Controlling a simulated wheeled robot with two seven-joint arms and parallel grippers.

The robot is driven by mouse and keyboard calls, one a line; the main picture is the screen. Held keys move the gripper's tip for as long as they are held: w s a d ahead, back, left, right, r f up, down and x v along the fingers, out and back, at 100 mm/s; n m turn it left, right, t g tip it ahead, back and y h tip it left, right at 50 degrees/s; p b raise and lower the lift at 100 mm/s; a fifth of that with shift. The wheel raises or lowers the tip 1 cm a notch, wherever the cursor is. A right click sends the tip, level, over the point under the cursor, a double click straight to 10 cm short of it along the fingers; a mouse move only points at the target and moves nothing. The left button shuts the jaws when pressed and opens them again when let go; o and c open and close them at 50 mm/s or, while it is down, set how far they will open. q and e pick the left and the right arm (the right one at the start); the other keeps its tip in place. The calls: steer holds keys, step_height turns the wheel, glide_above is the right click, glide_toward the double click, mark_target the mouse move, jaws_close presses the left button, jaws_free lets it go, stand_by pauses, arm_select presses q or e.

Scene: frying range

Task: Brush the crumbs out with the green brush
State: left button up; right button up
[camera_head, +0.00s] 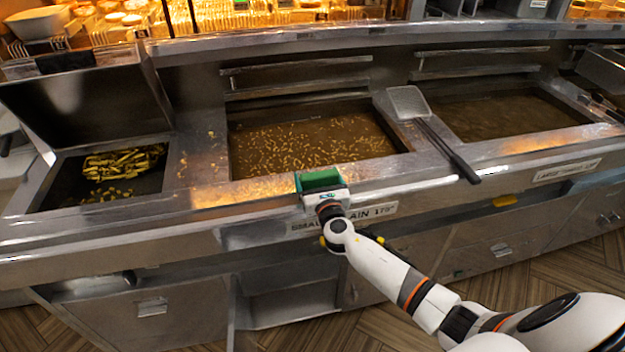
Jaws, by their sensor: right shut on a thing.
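My right gripper (322,193) is at the front ledge of the frying range, below the middle fryer. The green brush (320,179) shows at its tip, and the gripper is shut on it. The fingers themselves are mostly hidden by the white gripper body. Many small yellow crumbs (310,143) are spread over the brown surface of the middle fryer vat (233,152). More crumbs dot the metal strip (190,160) left of that vat. My left gripper is not in view.
A flat spatula (408,102) lies across the divider, its dark handle over the front edge. A left bin (50,197) holds chips (122,163) under a raised lid (85,100). A second vat (510,118) is at right. Lit food shelves run behind.

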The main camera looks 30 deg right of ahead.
steer(key=shift+s+d+f, duration=0.1)
steer(key=shift+s+d, duration=0.15)
steer(key=shift+d, duration=0.65)
steer(key=shift+s+d+f, duration=0.1)
steer(key=shift+s+d, duration=0.15)
steer(key=shift+d, duration=0.65)
steer(key=shift+s+d+r+b, duration=0.1)
steer(key=shift+s+d+b, duration=0.1)
steer(key=shift+d, duration=0.45)
steer(key=shift+s+d+r+b, duration=0.1)
steer(key=shift+d+b, duration=0.05)
steer(key=shift+d, duration=0.45)
steer(key=shift+s+d+b, duration=0.2)
steer(key=shift+d, duration=0.65)
steer(key=shift+s+d+b, duration=0.15)
steer(key=shift+d+b, duration=0.05)
steer(key=shift+d, duration=0.6)
steer(key=shift+s+d+f+b, duration=0.1)
steer(key=shift+s+d+b, duration=0.2)
steer(key=shift+d, duration=0.65)
steer(key=shift+s+d+b, duration=0.15)
steer(key=shift+d+b, duration=0.3)
steer(key=shift+d, duration=0.45)
steer(key=shift+s+d+f+b, duration=0.1)
steer(key=shift+s+d+b, duration=0.2)
steer(key=shift+d, duration=0.65)
steer(key=shift+d+r, duration=0.15)
steer(key=shift+d, duration=0.3)
step_height(320, 180, up, 7)
steer(key=p, duration=0.6)
